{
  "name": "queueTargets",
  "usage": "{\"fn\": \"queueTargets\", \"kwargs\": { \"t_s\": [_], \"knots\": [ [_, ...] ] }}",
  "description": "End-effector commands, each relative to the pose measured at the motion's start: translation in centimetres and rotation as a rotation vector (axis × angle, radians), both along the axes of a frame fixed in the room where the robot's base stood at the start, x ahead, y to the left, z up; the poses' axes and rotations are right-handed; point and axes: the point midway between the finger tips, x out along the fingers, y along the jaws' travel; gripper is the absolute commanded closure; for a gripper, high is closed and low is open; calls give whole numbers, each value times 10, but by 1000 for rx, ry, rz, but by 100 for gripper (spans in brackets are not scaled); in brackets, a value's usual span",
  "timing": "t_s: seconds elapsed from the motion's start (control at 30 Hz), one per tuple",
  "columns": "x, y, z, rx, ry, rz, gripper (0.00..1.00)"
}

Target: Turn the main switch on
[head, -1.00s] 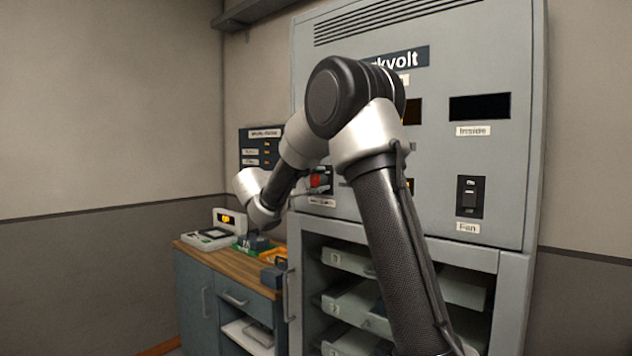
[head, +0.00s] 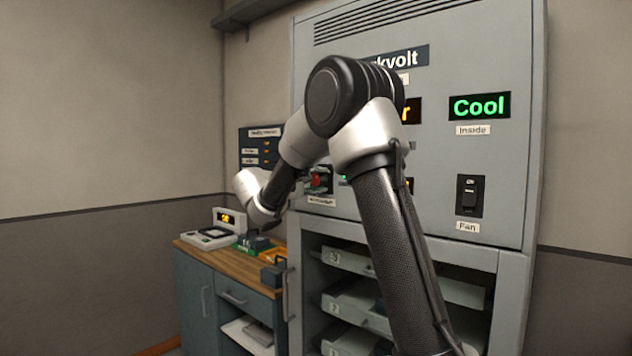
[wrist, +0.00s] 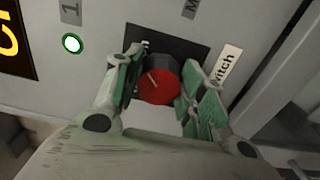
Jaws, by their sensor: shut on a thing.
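The main switch is a red round knob (wrist: 160,84) on a dark plate (wrist: 190,47) on the cabinet front; its label, partly readable as "itch" (wrist: 226,64), is beside it. My gripper (wrist: 158,88) has its two green-padded fingers on either side of the knob, shut on it. A pale pointer line on the knob slants toward the upper left in the wrist view. In the head view the red knob (head: 316,181) shows small, partly behind my arm. A green lamp (wrist: 72,43) glows near the plate.
The cabinet (head: 522,150) has a lit green "Cool" display (head: 479,106) above a fan switch (head: 469,196). Open trays (head: 350,262) sit below. A wooden-topped bench (head: 200,248) with a small device stands left.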

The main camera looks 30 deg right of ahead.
Motion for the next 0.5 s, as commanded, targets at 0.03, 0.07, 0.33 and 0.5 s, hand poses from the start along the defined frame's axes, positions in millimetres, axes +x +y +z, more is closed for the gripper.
{"fn": "queueTargets", "kwargs": {
  "t_s": [0.03,0.07,0.33,0.5],
  "knots": [
    [0,0,-2,2,2,-1,83],
    [0,0,-2,2,2,-1,83],
    [0,0,-1,1,3,-1,38],
    [0,0,-1,1,1,0,38]
  ]
}}
